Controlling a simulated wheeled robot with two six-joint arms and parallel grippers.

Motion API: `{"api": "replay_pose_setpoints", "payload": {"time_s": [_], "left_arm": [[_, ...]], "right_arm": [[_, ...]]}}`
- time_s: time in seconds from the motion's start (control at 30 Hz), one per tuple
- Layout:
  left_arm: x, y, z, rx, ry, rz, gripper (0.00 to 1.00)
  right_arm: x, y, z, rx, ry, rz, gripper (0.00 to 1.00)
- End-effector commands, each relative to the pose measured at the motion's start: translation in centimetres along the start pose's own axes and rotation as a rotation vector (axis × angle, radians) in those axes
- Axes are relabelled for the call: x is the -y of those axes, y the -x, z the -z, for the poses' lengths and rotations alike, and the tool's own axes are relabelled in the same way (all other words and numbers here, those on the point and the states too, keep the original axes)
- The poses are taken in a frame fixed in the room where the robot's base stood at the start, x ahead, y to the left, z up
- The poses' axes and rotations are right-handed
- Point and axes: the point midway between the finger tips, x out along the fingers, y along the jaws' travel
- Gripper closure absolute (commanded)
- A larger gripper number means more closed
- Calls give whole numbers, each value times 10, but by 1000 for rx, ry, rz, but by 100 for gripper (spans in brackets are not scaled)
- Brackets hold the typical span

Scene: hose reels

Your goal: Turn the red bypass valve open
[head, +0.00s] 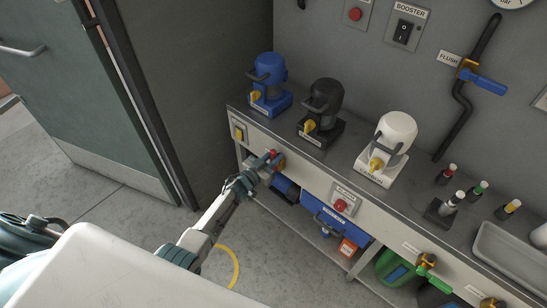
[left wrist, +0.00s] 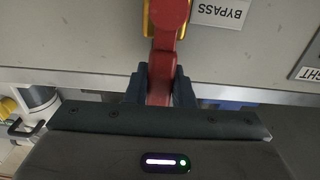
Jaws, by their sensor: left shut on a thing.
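The red bypass valve handle (left wrist: 168,45) shows in the left wrist view, on a yellow valve body against a grey panel. A BYPASS label (left wrist: 222,12) is beside it, upside down in that view. My left gripper (left wrist: 160,86) is shut on the handle, one dark finger on each side. In the head view my left gripper (head: 262,166) is at the front panel of the bench, near its left end, and covers most of the valve. Only a small red part shows there. My right gripper is not in view.
The bench (head: 270,122) carries a blue pump (head: 268,80), a black pump (head: 323,105) and a white pump (head: 393,140). A red button (head: 340,205) and a green-handled valve (head: 426,263) sit right of the gripper. Left of the bench is open floor, near a door (head: 100,90).

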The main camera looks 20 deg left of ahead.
Motion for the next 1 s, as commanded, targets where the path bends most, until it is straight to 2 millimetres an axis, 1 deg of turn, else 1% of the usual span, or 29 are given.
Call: {"api": "replay_pose_setpoints", "payload": {"time_s": [0.03,0.13,0.4,0.53,0.67,0.9,1.0], "left_arm": [[1,-1,1,-2,2,1,76],[1,0,1,-2,1,1,57],[0,0,0,0,0,1,56],[0,8,0,1,0,1,56],[0,27,-1,2,-2,0,56],[1,74,-1,1,-1,1,56],[1,89,-1,1,0,1,56]], "right_arm": [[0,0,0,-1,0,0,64],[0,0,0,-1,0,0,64],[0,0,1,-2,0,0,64],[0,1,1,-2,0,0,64],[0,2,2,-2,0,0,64],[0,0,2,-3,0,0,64],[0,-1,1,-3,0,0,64]]}}
